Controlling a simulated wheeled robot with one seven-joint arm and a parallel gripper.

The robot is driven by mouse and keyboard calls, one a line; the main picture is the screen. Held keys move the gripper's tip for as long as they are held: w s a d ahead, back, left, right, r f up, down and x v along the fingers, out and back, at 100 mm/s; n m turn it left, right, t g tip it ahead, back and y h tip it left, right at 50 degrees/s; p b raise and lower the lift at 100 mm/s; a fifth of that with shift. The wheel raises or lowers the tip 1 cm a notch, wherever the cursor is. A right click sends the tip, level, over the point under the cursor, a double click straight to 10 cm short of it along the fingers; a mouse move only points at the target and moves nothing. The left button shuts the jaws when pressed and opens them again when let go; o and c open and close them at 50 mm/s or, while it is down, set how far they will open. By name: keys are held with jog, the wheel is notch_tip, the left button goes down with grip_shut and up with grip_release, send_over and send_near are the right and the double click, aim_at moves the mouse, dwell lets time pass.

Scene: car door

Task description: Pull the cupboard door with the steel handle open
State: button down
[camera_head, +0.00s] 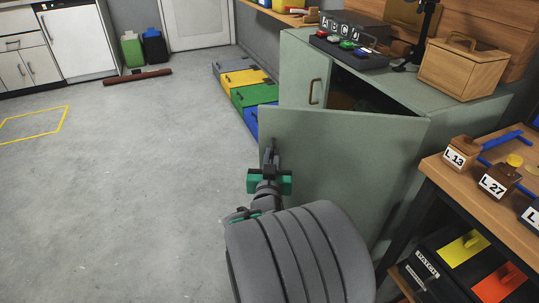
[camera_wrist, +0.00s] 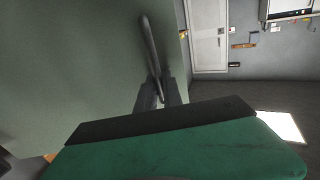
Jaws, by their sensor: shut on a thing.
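The grey-green cupboard (camera_head: 425,100) stands at the right. Its near door (camera_head: 345,155) is swung well out from the front, with its free edge at the left and a dark interior (camera_head: 352,92) showing behind it. My gripper (camera_head: 270,158) is at the door's outer face near that free edge. In the wrist view my gripper (camera_wrist: 157,92) is shut on the lower end of the slim steel handle (camera_wrist: 149,45), which stands off the door face. In the head view my gripper mostly hides the handle.
The other cupboard door with a brass handle (camera_head: 316,91) looks shut. A bench (camera_head: 490,195) with labelled bottles stands close at the right. Coloured boxes (camera_head: 245,90) line the wall behind. The floor (camera_head: 150,200) at the left is clear.

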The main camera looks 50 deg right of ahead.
jog(key=shift+s, duration=0.1)
jog(key=c, duration=1.8)
grip_release()
jog(key=o, duration=0.3)
jog(key=shift+a, duration=0.1)
